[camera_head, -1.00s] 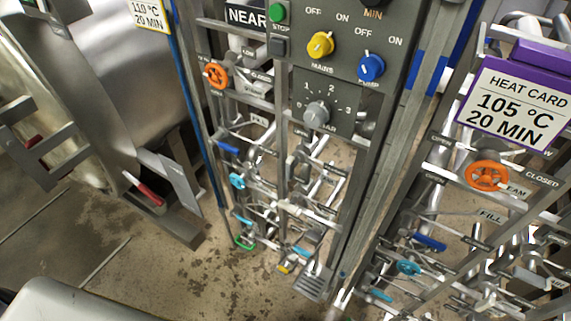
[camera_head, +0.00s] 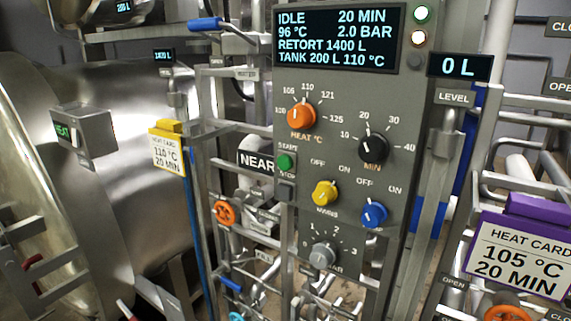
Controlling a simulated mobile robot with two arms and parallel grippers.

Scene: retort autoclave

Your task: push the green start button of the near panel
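The near panel (camera_head: 345,85) is a grey upright box in the middle of the head view, with a "NEAR" label (camera_head: 256,163) at its left edge. Its green start button (camera_head: 285,162) sits at the panel's left side, under a small label, with a dark stop button (camera_head: 285,191) just below. The display (camera_head: 338,40) reads IDLE, 20 MIN, 96 °C, 2.0 BAR, retort 1400 L, tank 200 L 110 °C. Neither of my grippers shows in the view, and nothing touches the button.
An orange heat knob (camera_head: 301,116), black minute knob (camera_head: 373,150), yellow mains knob (camera_head: 325,193) and blue pump knob (camera_head: 374,213) surround the button. Pipes and an orange valve wheel (camera_head: 226,213) stand left. A yellow heat card (camera_head: 168,150) and purple heat card (camera_head: 521,252) flank the panel.

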